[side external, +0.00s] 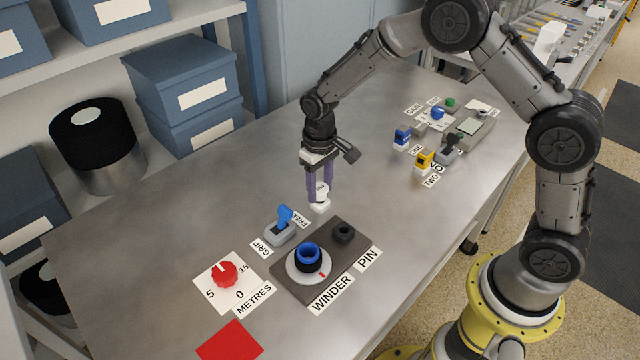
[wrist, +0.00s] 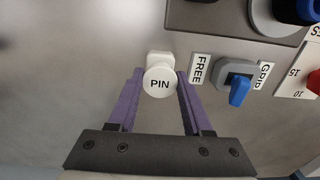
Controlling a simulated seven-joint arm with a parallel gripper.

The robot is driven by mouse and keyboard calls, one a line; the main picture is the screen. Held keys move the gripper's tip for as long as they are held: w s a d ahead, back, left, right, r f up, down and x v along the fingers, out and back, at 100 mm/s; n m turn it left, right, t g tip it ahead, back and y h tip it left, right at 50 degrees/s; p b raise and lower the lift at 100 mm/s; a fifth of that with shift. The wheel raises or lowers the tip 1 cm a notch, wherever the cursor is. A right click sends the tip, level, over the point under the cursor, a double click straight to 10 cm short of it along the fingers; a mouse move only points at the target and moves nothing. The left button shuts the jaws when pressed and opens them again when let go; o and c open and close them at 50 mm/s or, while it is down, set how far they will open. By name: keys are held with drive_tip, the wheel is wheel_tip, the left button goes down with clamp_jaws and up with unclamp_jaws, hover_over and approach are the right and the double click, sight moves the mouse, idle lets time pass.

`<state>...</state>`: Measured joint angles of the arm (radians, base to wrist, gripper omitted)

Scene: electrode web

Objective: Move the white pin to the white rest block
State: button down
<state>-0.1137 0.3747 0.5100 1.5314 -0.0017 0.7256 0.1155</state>
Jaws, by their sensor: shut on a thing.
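The white pin (side external: 321,188) has a round head marked PIN, which also shows in the wrist view (wrist: 160,83). My gripper (side external: 320,186) has its purple fingers on both sides of the pin head and is shut on it.
The dark winder plate (side external: 283,268) has a blue-topped winder (side external: 308,256) and a dark round socket (side external: 343,233) by the PIN label. A blue lever (side external: 284,216) marked FREE and GRIP is to the left. A red knob (side external: 225,274) is farther left.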

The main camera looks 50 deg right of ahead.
sight(320, 187)
drive_tip(key=shift+f, duration=0.25)
drive_tip(key=shift+c, duration=1.2)
unclamp_jaws()
drive_tip(key=shift+r, duration=0.1)
wheel_tip(320, 187, up, 14)
drive_tip(key=shift+f, duration=0.2)
